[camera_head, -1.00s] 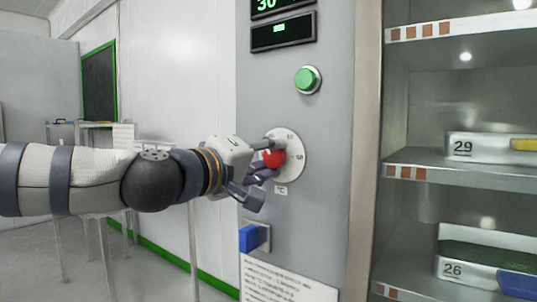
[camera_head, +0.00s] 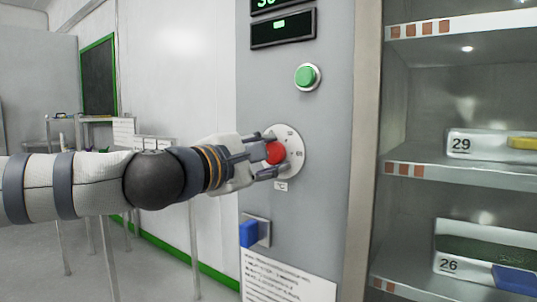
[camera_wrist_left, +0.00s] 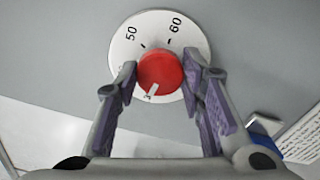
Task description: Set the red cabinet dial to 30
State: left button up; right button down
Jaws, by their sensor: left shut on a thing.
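The red dial (camera_head: 276,152) is a round knob on a white scale plate (camera_head: 297,142) on the grey cabinet front. My left gripper (camera_head: 268,156) comes in from the left and is shut on the knob, one finger above it and one below. In the left wrist view the red dial (camera_wrist_left: 160,72) sits between the two purple-padded fingertips (camera_wrist_left: 162,82). The marks 50 and 60 show on the scale; its lower part is hidden. The dial's white pointer mark faces down and slightly left there. My right gripper is not in view.
A green button (camera_head: 307,77) is above the dial and a blue switch (camera_head: 249,234) below it. The upper display (camera_head: 276,5) is cut off and seems to read 30; the lower display (camera_head: 283,28) is too small to read. Shelves with trays (camera_head: 490,145) stand at right.

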pick_arm(q)
jog(key=shift+n, duration=0.6)
jog(key=o, duration=1.1)
jog(key=shift+o, duration=0.2)
jog(key=v, duration=1.2)
